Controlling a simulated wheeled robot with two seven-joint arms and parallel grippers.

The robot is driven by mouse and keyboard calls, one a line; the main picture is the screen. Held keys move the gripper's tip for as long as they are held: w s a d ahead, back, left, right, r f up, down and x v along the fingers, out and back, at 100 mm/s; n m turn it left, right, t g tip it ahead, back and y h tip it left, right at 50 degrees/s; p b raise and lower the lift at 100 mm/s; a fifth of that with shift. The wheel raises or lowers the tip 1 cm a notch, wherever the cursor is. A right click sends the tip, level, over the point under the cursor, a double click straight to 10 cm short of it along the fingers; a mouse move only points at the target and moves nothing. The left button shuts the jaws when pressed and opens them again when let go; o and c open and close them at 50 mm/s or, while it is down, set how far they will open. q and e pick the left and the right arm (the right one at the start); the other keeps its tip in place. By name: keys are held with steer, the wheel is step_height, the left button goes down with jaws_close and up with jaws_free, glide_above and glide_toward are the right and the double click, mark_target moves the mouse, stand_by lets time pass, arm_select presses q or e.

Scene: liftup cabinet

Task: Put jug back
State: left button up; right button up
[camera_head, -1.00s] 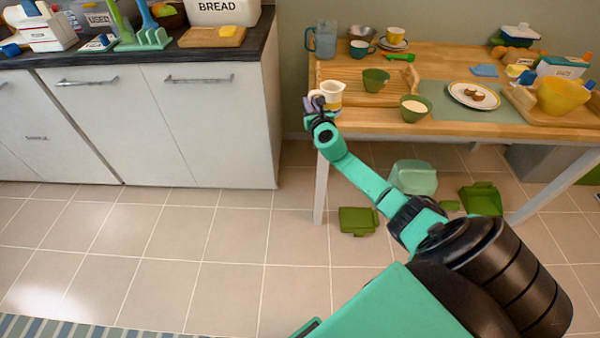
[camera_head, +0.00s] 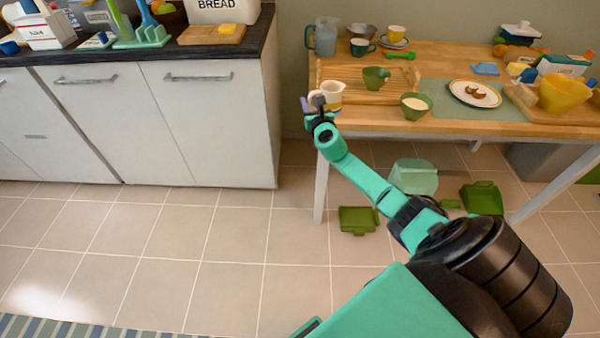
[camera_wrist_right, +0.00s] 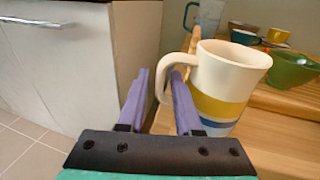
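A white jug (camera_head: 332,92) with yellow and blue bands stands upright at the front left of the wooden table (camera_head: 440,62). In the right wrist view the jug (camera_wrist_right: 225,85) is close, its handle pointing toward my gripper. My right gripper (camera_head: 312,103) is at the jug's left side, by the handle. Its purple fingers (camera_wrist_right: 160,76) are spread apart, with the handle's outer curve between or just beyond their tips. I cannot tell whether a finger touches it. My left gripper is not in view.
A grey-blue pitcher (camera_head: 325,38) stands behind. A white cabinet (camera_head: 215,130) is left of the table. Green containers (camera_head: 413,178) lie on the floor below.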

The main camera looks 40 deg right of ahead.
steer(key=shift+p+v, duration=1.1)
steer(key=shift+v, duration=0.45)
steer(key=p+v, duration=0.1)
steer(key=v, duration=0.2)
steer(key=o, duration=0.6)
steer(key=shift+c, duration=0.2)
steer(key=shift+p, duration=0.3)
